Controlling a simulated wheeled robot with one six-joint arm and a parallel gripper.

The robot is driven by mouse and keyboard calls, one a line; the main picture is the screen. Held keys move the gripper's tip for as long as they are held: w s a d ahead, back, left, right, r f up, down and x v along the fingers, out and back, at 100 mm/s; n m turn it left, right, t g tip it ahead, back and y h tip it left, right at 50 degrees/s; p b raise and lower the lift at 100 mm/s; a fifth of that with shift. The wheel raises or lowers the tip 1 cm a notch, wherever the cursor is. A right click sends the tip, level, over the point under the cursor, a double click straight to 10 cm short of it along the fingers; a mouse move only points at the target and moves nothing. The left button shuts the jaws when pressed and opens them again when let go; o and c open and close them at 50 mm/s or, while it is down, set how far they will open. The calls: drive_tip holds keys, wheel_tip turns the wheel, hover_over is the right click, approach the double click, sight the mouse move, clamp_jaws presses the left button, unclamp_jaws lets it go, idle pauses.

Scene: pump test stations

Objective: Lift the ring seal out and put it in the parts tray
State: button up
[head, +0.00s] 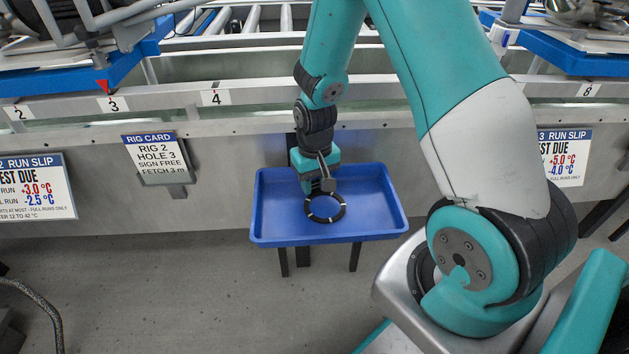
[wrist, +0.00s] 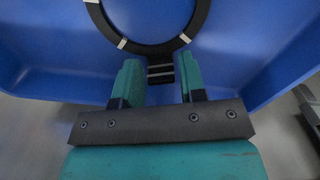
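The ring seal (head: 310,212) is a black ring with pale marks, over the blue parts tray (head: 262,205), inside its outline. I cannot tell whether it rests on the tray floor or hangs just above it. In the wrist view the ring (wrist: 201,18) is cut off at the top, and its dark tab (wrist: 160,76) points toward my fingers. My gripper (head: 318,187) is over the tray at the ring's far side. In the wrist view my gripper's (wrist: 160,72) two teal fingers stand apart on either side of the tab, with a narrow gap showing at the right.
The tray sticks out from a grey bench front, and its right side is bare. A rig card (head: 156,158) hangs left of it, and run slips (head: 36,187) are at both sides. Blue-edged stations (head: 130,68) stand above. The floor (head: 180,300) in front is clear.

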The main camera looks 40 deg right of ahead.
wheel_tip(320, 180, up, 8)
drive_tip(key=p, duration=0.7)
drive_tip(key=shift+f, duration=0.25)
idle(0.8)
drive_tip(key=shift+o, duration=0.2)
drive_tip(key=o, duration=0.5)
